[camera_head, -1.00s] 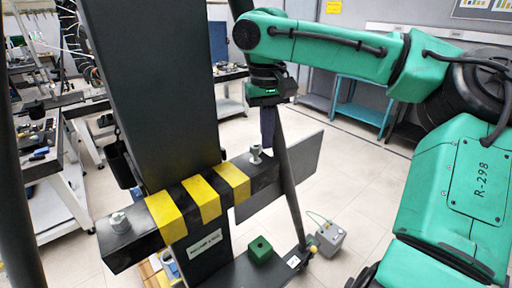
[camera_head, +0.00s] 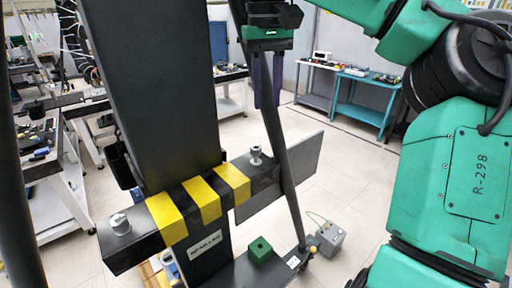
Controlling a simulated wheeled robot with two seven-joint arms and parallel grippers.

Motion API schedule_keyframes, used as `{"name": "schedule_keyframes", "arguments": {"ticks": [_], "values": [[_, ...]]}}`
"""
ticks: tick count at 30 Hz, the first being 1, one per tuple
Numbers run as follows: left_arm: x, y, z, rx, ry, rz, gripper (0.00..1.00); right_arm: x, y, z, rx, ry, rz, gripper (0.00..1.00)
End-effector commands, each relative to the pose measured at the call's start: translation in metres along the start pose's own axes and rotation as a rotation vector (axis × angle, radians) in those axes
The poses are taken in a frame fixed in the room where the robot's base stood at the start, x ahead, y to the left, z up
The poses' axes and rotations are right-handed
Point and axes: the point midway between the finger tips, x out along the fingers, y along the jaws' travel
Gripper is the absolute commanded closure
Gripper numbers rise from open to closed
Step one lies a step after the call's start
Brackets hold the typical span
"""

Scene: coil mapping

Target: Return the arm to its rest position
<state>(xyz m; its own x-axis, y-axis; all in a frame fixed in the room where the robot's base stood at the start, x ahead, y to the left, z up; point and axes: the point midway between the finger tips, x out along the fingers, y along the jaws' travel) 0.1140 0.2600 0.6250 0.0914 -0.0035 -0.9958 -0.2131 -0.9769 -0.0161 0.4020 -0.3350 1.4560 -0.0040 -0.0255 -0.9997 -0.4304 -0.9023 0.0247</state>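My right gripper (camera_head: 267,104) shows at the top centre, its dark fingers pointing down from a green and black wrist. My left gripper does not show.
A dark column (camera_head: 155,90) carries a crossbar (camera_head: 125,245) with yellow stripes and grey knobs. A green block (camera_head: 260,249) sits on the base below. A grey box (camera_head: 329,240) is on the floor. Workbenches (camera_head: 363,98) stand behind. Tiled floor is open between them.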

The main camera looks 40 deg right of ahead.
Motion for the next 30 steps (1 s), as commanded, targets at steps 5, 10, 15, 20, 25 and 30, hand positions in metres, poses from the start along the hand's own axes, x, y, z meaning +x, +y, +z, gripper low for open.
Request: {"name": "schedule_keyframes", "arguments": {"ticks": [5,10,15,20,25,30], "values": [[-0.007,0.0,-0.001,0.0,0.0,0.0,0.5,-0.038,0.0,-0.001,0.003,-0.001,0.002,0.68],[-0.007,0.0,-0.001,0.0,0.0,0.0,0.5,-0.045,0.0,0.0,-0.001,-0.002,0.0,0.68],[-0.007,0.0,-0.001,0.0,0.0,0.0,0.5,-0.045,0.0,0.0,0.0,-0.001,-0.002,0.68],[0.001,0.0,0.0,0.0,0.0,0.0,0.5,-0.022,0.037,-0.03,0.079,0.05,-0.065,0.68],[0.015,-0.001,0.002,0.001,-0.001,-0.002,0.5,0.056,0.149,-0.095,0.288,0.183,-0.156,0.68],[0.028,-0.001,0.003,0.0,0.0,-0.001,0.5,0.167,0.264,-0.123,0.466,0.271,-0.133,0.68]]}}
